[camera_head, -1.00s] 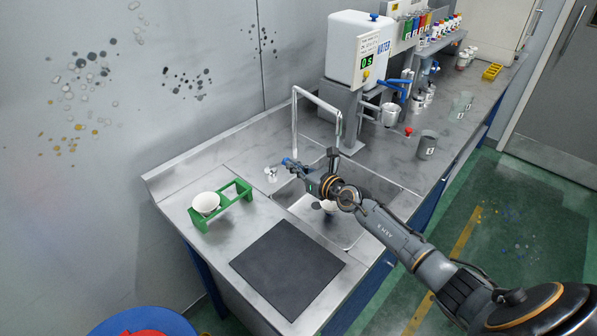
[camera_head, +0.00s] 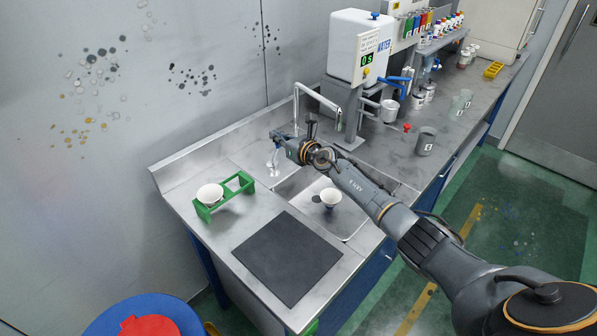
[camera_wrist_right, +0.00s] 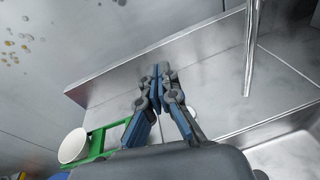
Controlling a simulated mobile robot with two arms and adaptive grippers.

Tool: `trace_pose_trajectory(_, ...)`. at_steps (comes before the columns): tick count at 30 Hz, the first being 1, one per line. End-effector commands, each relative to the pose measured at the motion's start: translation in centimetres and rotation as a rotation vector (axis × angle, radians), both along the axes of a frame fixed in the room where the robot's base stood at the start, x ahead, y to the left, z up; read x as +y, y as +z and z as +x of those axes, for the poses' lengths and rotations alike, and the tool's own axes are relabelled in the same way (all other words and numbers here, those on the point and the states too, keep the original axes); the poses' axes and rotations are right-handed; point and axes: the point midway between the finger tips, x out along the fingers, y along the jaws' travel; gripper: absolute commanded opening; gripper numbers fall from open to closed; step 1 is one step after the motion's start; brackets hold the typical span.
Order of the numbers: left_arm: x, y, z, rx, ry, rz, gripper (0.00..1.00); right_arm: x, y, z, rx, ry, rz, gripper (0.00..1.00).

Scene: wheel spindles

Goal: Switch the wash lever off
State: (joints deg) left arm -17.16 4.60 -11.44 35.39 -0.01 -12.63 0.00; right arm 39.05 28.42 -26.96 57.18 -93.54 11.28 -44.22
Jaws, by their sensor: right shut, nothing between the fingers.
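A tall chrome tap (camera_head: 296,108) stands behind the sink (camera_head: 350,228), its spout bending to the right. A small chrome fitting (camera_head: 272,168) stands on the counter left of the sink, seemingly the wash lever's base. The lever itself is hard to tell apart from the gripper's blue parts, so its position is unclear. My right gripper (camera_head: 276,134) is just above and behind this fitting; whether it touches is unclear. In the right wrist view its fingertips (camera_wrist_right: 162,70) are together with nothing between them. My left gripper is not in view.
A white bowl (camera_head: 209,193) sits in a green rack (camera_head: 241,181) on the left. Another white bowl (camera_head: 330,197) is in the sink. A dark mat (camera_head: 287,258) lies in front. The water dispenser (camera_head: 357,45) and cups stand to the right. The wall closes off the back.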

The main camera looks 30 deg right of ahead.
Motion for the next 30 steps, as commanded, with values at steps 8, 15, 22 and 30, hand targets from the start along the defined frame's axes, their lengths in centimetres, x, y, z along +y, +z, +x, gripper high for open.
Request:
trace_pose_trajectory(8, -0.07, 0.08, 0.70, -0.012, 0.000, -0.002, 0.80, -0.02, 0.00, -0.03, 0.000, 0.000, 0.000, 0.00)
trace_pose_trajectory(15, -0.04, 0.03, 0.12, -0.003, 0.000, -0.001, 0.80, -0.03, 0.00, -0.04, 0.000, 0.000, 0.000, 0.00)
trace_pose_trajectory(22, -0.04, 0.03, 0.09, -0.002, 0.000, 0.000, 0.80, -0.03, 0.00, -0.04, 0.000, 0.000, 0.000, 0.00)
trace_pose_trajectory(30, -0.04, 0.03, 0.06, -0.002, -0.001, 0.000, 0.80, -0.04, -0.01, -0.03, 0.000, 0.000, 0.000, 0.00)
